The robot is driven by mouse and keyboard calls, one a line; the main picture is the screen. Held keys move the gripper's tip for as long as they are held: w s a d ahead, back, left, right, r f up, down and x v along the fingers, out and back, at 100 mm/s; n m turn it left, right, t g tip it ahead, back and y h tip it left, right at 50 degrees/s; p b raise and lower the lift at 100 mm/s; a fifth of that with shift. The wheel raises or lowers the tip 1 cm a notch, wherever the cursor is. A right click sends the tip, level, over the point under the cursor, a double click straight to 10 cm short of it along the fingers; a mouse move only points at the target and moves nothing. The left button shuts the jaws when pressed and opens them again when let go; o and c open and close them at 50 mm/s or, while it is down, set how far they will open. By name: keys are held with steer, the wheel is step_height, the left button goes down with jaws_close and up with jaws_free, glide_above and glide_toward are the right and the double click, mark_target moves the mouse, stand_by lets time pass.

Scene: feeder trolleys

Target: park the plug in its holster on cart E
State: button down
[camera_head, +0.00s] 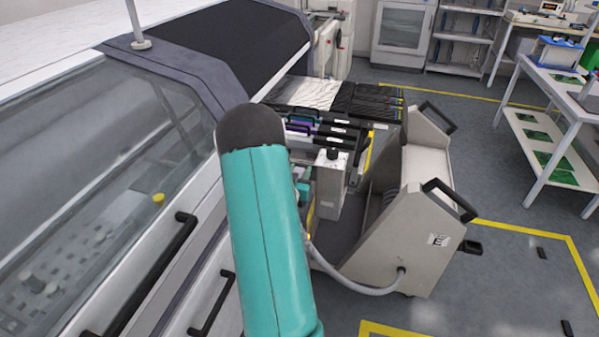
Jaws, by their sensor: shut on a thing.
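Cart E (418,225) is a beige-grey feeder trolley with black handles and a label "E" on its side panel. It stands against the machine, right of the middle. A grey cable (360,287) leaves the lower side of the cart and curves left and up behind my teal arm. The plug is not visible. A grey upright box (331,186) with a black knob on top stands between my arm and the cart; I cannot tell whether it is the holster. Small teal parts show just right of my arm, but my gripper's fingers are hidden behind it.
The large machine (110,150) with a clear cover and black handles fills the left. Several feeders (335,130) lie in a row behind the grey box. A white table (562,90) with green boards stands at right. Grey floor (510,265) with yellow lines is mostly free right of the cart.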

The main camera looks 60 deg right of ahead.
steer(key=shift+f, duration=1.5)
stand_by(0.5)
steer(key=c, duration=0.8)
jaws_free()
steer(key=shift+o, duration=0.2)
steer(key=shift+a, duration=0.1)
steer(key=s+a, duration=0.2)
steer(key=a, duration=1.1)
steer(key=shift+a, duration=0.2)
steer(key=shift+s, duration=0.15)
